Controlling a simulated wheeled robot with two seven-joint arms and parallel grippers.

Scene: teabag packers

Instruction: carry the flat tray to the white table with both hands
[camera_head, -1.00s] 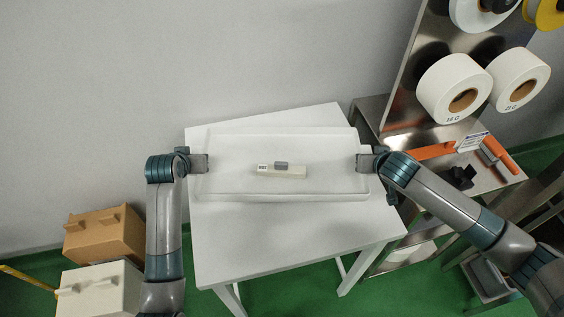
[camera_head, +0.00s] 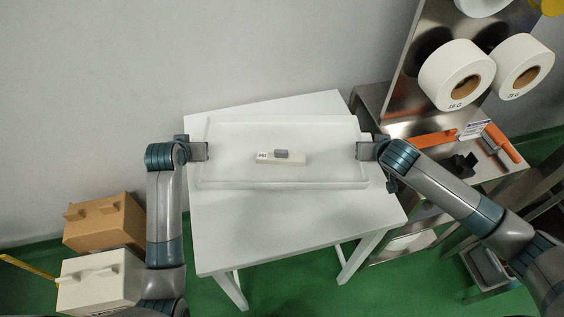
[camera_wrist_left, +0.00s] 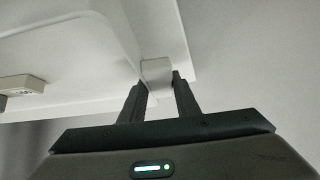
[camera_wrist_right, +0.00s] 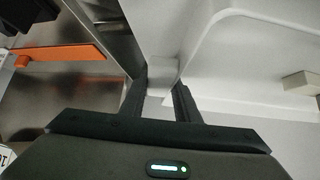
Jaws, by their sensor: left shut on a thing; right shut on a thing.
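The flat white tray (camera_head: 330,172) is held level between my two grippers, over the white table (camera_head: 300,215) in the head view. I cannot tell whether its underside touches the tabletop. A small cream block with a grey top piece (camera_head: 283,157) lies on the tray near its middle. My left gripper (camera_head: 206,151) is shut on the tray's left end; the left wrist view shows its fingers around a small tab (camera_wrist_left: 156,72). My right gripper (camera_head: 360,150) is shut on the right end, with its fingers around a matching tab (camera_wrist_right: 163,72).
A steel bench (camera_head: 505,176) with an orange-handled tool (camera_head: 432,139) and large white rolls (camera_head: 457,75) stands close on the right. Brown (camera_head: 103,222) and white (camera_head: 98,282) boxes sit at lower left. A grey wall is behind the table.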

